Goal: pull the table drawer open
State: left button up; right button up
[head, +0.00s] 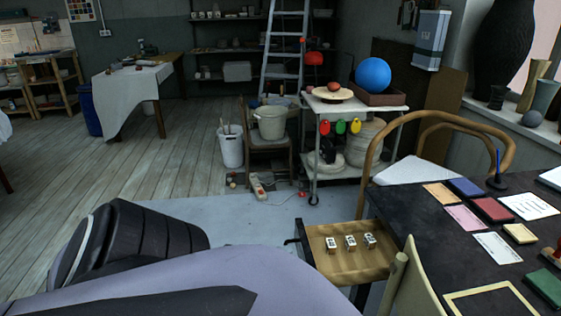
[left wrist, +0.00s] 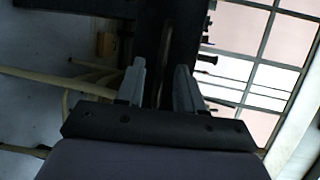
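The table (head: 450,222) has a dark top and stands at the right in the head view. Its drawer (head: 340,265) sticks out to the left, with a pale wooden inside, a dark front and a small handle (head: 290,241) on that front. Three small white blocks with dark marks lie in it. My left arm fills the lower left of the head view, but its gripper does not show there. In the left wrist view the left gripper (left wrist: 160,76) has its fingers apart, with a dark upright band beyond and between them. I see no contact. My right gripper is in neither view.
A wooden chair (head: 408,282) stands close in front of the drawer, and a bentwood chair (head: 480,128) behind the table. Books, cards and papers lie on the tabletop. A trolley (head: 330,104) stands farther back. The floor left of the drawer is clear.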

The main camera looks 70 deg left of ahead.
pick_arm(q)
jog(key=a+p+v, duration=0.1)
jog(key=v, duration=0.6)
jog(key=shift+d, duration=0.5)
jog(key=w+d+r+n+g+h+p, duration=0.1)
jog(key=d+n, duration=0.6)
jog(key=d, duration=1)
jog(key=w+d+r+n+g+h+p, duration=0.1)
jog(key=w+d+n+g+h+p, duration=0.2)
jog(key=d, duration=1.3)
jog(key=w+n+g+p, duration=0.1)
jog(key=w+n+p, duration=0.2)
jog(key=n, duration=0.2)
jog(key=shift+d+p, duration=0.3)
jog(key=shift+d, duration=0.05)
